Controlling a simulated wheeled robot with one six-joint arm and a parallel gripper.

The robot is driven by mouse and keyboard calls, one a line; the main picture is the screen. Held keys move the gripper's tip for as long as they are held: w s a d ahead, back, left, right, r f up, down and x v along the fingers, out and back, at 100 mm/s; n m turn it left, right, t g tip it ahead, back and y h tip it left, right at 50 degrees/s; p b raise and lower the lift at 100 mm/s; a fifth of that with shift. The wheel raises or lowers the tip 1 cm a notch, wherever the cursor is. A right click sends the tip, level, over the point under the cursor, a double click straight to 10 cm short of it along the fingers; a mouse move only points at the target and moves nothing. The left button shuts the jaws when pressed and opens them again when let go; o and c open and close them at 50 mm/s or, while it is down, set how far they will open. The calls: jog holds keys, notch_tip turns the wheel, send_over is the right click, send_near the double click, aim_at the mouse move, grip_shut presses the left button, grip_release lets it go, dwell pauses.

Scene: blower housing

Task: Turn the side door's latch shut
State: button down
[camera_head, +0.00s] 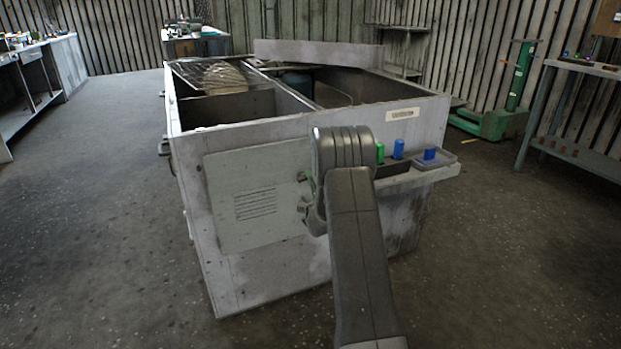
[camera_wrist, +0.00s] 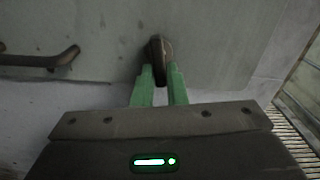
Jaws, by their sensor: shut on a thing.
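The side door (camera_head: 255,195) is a pale grey panel with vent slots on the near face of the blower housing. It lies flat or nearly flat against the face. Its right edge is partly hidden by my arm. In the wrist view, the latch (camera_wrist: 160,50) is a small dark handle standing out from the grey surface. My gripper (camera_wrist: 159,72) has green fingers on both sides of the latch's near end and is shut on it. In the head view my arm hides most of the gripper and the latch.
The open-topped housing (camera_head: 240,270) fills the middle. A ledge (camera_head: 425,176) with green and blue items juts out right of my arm. A dark bar handle (camera_wrist: 40,60) is left of the latch in the wrist view. The floor to the left is clear.

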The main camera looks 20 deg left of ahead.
jog(key=shift+s+a+f+m, duration=0.1)
jog(key=shift+f+m, duration=0.2)
jog(key=shift+m, duration=0.7)
jog(key=c, duration=1.5)
grip_release()
jog(key=shift+a, duration=0.1)
jog(key=shift+r, duration=0.1)
jog(key=p+v, duration=0.2)
jog(key=v, duration=1.2)
jog(key=shift+p, duration=0.4)
